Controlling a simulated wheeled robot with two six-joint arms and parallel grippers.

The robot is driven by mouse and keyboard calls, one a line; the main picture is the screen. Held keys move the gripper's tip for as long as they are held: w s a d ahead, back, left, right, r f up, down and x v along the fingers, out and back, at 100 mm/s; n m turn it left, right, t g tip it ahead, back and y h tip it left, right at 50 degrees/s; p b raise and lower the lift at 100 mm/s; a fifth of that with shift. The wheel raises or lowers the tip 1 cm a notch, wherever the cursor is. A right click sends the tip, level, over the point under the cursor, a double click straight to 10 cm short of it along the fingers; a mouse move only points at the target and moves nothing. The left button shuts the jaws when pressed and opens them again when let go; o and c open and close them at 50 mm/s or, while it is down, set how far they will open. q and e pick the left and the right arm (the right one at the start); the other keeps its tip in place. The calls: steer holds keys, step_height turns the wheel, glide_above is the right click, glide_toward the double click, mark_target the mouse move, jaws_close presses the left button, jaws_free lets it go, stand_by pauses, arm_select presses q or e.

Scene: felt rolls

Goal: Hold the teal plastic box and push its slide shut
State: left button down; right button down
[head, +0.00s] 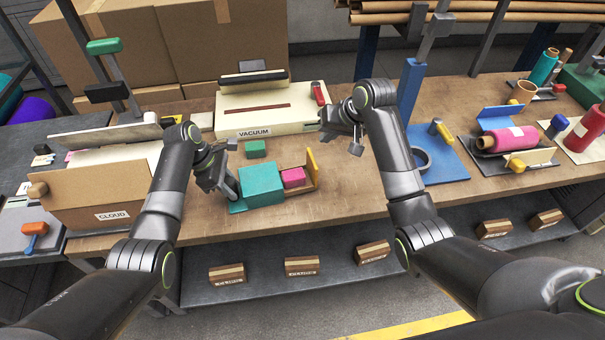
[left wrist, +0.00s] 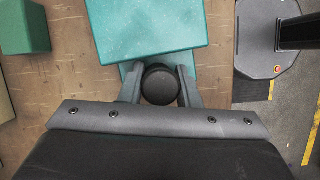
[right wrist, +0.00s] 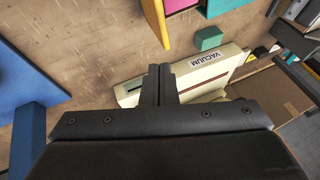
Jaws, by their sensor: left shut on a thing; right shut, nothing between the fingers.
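The teal plastic box (head: 262,184) sits near the front edge of the wooden table. Its slide sticks out to the right, with a pink block (head: 293,177) in it and a yellow end plate (head: 312,161). My left gripper (head: 230,188) is shut on a dark round knob (left wrist: 160,84) at the box's left end, on its teal base; the box also shows in the left wrist view (left wrist: 148,25). My right gripper (head: 355,142) is shut and empty, above the table to the right of the yellow plate and apart from it. The right wrist view shows the yellow plate (right wrist: 156,18) too.
A small green block (head: 255,149) lies behind the box. The cream VACUUM machine (head: 265,112) stands further back. A CLOUD carton (head: 100,200) is at the left, a blue stand (head: 445,165) at the right. Bare tabletop lies right of the slide.

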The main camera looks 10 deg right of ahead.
steer(key=shift+f, duration=4.35)
steer(key=shift+a, duration=0.1)
steer(key=shift+s+a, duration=0.2)
steer(key=shift+a, duration=1.35)
steer(key=shift+s+a, duration=0.15)
steer(key=shift+a, duration=1.45)
steer(key=shift+s+a, duration=0.2)
steer(key=shift+a, duration=1.35)
steer(key=shift+d, duration=0.1)
steer(key=shift+r, duration=0.1)
steer(key=shift+d+r, duration=0.1)
steer(key=shift+r, duration=1.65)
steer(key=shift+r, duration=0.1)
steer(key=r, duration=0.1)
steer(key=d+r, duration=0.1)
steer(key=r, duration=0.1)
steer(key=shift+w+r, duration=0.1)
